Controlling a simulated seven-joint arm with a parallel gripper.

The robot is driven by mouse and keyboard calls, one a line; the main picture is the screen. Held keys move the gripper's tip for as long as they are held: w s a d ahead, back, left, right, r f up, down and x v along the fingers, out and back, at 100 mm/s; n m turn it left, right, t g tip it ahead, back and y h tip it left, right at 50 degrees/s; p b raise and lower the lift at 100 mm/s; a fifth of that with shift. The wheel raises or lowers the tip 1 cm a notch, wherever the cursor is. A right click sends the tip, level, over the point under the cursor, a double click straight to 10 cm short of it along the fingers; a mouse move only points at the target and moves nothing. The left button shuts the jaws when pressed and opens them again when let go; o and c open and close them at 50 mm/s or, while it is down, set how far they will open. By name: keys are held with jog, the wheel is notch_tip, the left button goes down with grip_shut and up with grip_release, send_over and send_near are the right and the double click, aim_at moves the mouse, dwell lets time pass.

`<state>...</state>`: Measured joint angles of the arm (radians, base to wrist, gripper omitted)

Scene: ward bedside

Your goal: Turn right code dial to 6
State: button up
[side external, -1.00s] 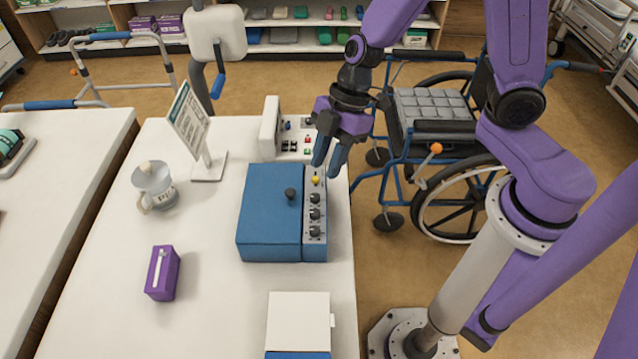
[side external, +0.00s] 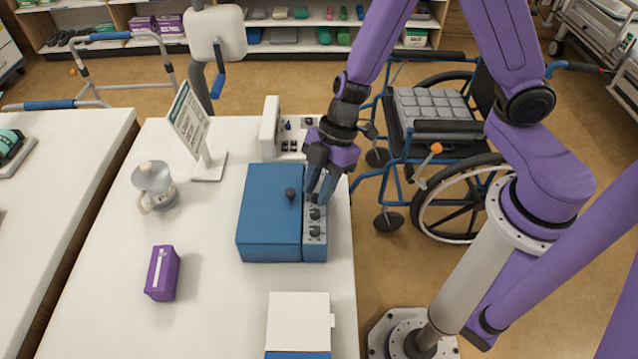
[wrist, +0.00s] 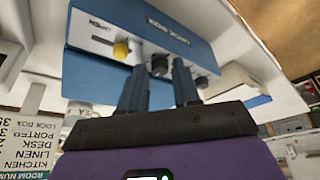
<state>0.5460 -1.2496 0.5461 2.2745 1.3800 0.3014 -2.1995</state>
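The blue lock box (side external: 268,212) lies on the white table, with a dial panel (side external: 314,250) along its right side. Black dials (side external: 314,231) stand in a row on the panel, with a yellow knob (wrist: 121,50) at the far end. My gripper (side external: 320,192) points down over the far part of the panel and hides the yellow knob in the side view. In the wrist view, its two fingers (wrist: 159,80) are apart, with the black dial (wrist: 160,65) nearest the yellow knob between their tips. I cannot tell whether they touch it. The dial's number cannot be read.
A standing sign (side external: 188,120) lists room names and a lock box code, partly cut off in the wrist view. A switch unit (side external: 270,128) stands behind the box. A jug (side external: 155,185), purple box (side external: 162,272) and white box (side external: 299,312) are on the table.

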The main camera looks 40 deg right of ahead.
grip_shut()
jog(key=shift+m, duration=0.3)
